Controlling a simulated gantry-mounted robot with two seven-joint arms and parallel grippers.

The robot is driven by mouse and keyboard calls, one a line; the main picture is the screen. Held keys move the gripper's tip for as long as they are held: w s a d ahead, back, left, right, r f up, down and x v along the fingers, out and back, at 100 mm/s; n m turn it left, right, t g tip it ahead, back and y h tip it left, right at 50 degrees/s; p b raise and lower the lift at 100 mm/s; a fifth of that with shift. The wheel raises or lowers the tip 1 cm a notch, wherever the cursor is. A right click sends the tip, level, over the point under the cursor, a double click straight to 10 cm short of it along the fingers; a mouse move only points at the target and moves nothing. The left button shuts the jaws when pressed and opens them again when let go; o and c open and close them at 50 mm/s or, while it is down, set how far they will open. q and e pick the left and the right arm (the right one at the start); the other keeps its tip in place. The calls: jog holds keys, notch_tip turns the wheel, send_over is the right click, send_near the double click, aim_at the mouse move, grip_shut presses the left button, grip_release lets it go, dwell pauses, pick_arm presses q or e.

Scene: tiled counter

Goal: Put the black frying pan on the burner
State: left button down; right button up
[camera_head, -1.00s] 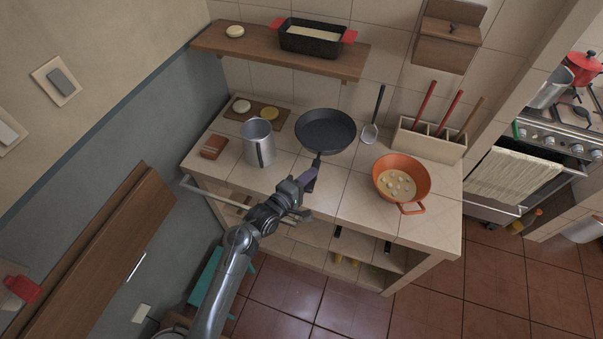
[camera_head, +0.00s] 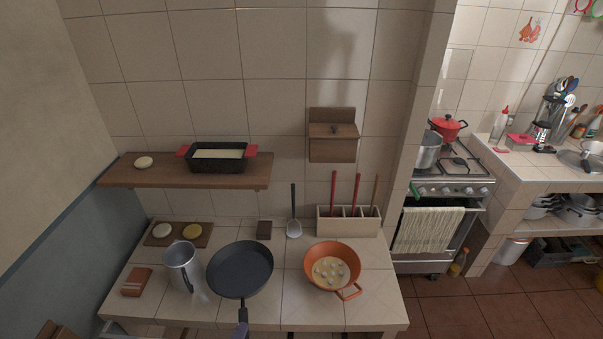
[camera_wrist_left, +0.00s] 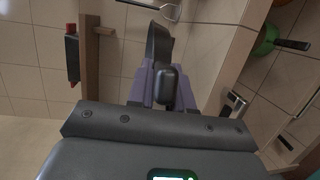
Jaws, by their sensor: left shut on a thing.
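The black frying pan (camera_head: 240,268) is in front of me over the tiled counter, between a metal jug and an orange pan. Its handle (camera_head: 243,315) points toward me. My left gripper (camera_head: 242,334) barely shows at the bottom edge of the head view. In the left wrist view its purple fingers (camera_wrist_left: 163,88) are shut on the pan's handle, and the pan (camera_wrist_left: 157,42) shows nearly edge-on beyond them. The stove with the burner (camera_head: 458,162) stands at the right, past a tiled wall edge. My right gripper is not in view.
The metal jug (camera_head: 181,265) is close left of the pan; the orange pan (camera_head: 332,266) with pale pieces is to its right. A ladle (camera_head: 293,225) and utensil box (camera_head: 349,222) stand behind. On the stove are a steel pot (camera_head: 428,152) and red pot (camera_head: 447,128).

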pick_arm(q)
jog(key=s+a+r+n+y+p, duration=0.1)
jog(key=s+a+r+y+p, duration=0.1)
jog(key=r+p, duration=0.4)
jog(key=s+a+r+n+y+p, duration=0.1)
jog(key=s+a+r+y+p, duration=0.1)
jog(key=r+p, duration=0.4)
jog(key=shift+s+a+r+n, duration=0.3)
jog(key=shift+s+a+r, duration=0.45)
jog(key=shift+r, duration=0.85)
jog(key=shift+w+a, duration=0.15)
jog(key=shift+a, duration=0.05)
